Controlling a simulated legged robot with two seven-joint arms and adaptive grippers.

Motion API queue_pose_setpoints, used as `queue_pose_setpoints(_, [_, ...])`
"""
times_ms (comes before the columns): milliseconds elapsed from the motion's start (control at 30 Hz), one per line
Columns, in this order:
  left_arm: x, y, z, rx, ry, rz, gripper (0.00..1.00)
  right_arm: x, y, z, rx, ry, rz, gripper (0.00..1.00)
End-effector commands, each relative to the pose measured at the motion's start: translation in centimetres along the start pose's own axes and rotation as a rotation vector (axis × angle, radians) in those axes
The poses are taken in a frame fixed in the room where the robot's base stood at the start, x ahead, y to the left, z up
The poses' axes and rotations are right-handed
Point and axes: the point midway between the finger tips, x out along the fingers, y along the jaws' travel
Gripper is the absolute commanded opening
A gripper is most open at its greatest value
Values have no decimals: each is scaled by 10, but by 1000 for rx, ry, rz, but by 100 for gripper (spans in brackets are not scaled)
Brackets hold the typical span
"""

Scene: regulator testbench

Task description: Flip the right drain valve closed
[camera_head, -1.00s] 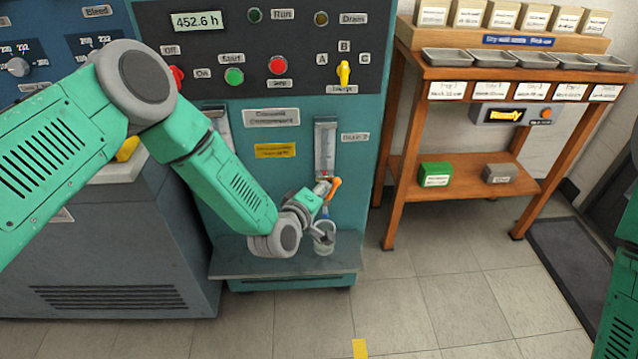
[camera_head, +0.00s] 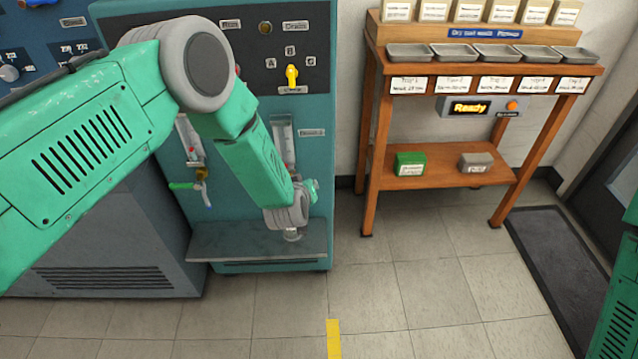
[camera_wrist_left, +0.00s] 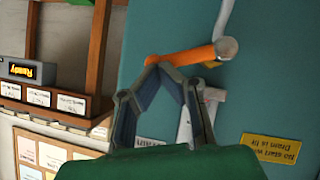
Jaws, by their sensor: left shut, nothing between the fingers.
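The right drain valve's orange handle (camera_wrist_left: 183,57) lies nearly level across the left wrist view, joined at its right end to a grey pipe end (camera_wrist_left: 228,48). In the head view my arm hides this valve. My left gripper (camera_wrist_left: 162,70) is shut and empty. Its fingertips are at the handle's free left end; I cannot tell whether they touch it. In the head view only a green bit of this gripper (camera_head: 312,188) shows beside the wrist. My right gripper is out of view.
The left drain valve has a green handle (camera_head: 183,186). A small clear cup (camera_head: 292,235) stands below my wrist on the bench's grey shelf (camera_head: 225,247). A wooden table (camera_head: 440,180) stands to the right, with open floor in front.

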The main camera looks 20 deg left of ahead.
Motion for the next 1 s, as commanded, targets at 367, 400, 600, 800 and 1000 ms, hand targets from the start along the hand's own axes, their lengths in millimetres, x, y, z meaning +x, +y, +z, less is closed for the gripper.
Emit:
queue_pose_setpoints(367, [8,-6,7,-1,3,-3,0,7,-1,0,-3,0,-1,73])
queue_pose_setpoints(400, [9,-4,8,1,3,-4,0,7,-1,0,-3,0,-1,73])
queue_pose_setpoints(600, [9,-1,11,4,1,-4,0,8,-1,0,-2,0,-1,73])
queue_pose_setpoints(800, [9,-3,10,0,2,-3,0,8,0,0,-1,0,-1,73])
queue_pose_setpoints(1000, [10,-6,9,-3,2,-1,0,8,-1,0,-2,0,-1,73])
